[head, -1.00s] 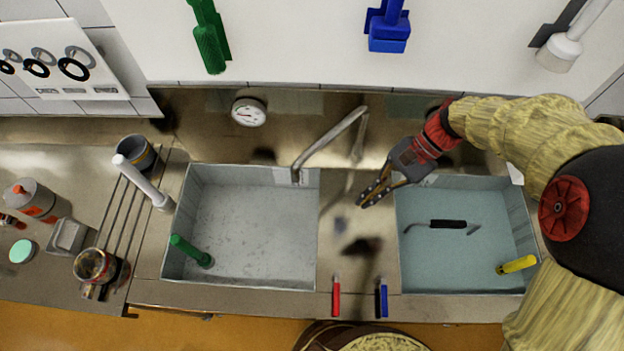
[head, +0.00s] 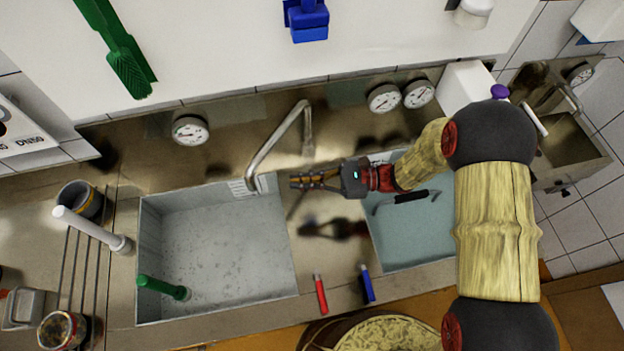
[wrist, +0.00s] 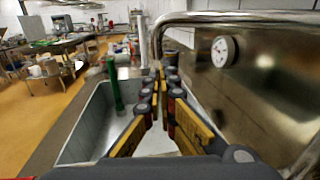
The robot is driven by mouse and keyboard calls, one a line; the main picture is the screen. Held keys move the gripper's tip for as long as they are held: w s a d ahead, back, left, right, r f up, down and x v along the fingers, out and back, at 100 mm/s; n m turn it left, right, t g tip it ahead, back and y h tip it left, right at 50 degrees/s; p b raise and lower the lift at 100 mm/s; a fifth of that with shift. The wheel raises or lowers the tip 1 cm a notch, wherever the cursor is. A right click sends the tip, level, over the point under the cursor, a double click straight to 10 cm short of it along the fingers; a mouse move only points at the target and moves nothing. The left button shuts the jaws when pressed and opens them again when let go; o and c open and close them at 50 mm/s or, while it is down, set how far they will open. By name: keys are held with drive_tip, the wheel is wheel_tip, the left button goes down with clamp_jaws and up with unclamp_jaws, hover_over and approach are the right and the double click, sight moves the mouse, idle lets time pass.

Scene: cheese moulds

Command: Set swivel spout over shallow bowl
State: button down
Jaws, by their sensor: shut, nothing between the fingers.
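The swivel spout (head: 275,143) is a bent metal pipe rising behind the strip between two sink bowls. Its outlet end hangs over the back right corner of the left bowl (head: 146,235), which is grey with a visible floor. My gripper (head: 293,181) is shut and empty, pointing left, just right of the outlet end. In the wrist view the spout (wrist: 240,17) arches above and beyond the fingers (wrist: 160,78). I cannot tell whether they touch.
A black-handled tool (head: 411,196) lies in the right bowl. Red (head: 320,294) and blue (head: 367,284) handles sit at the front edge. Gauges (head: 190,130) line the back wall.

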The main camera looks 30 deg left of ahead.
drive_tip(key=x, duration=0.8)
drive_tip(key=a, duration=0.3)
drive_tip(key=shift+s+a, duration=0.15)
drive_tip(key=shift+s, duration=0.05)
drive_tip(key=s+d+v, duration=0.1)
drive_tip(key=v, duration=1.3)
drive_tip(key=shift+s, duration=0.15)
drive_tip(key=shift+a, duration=0.1)
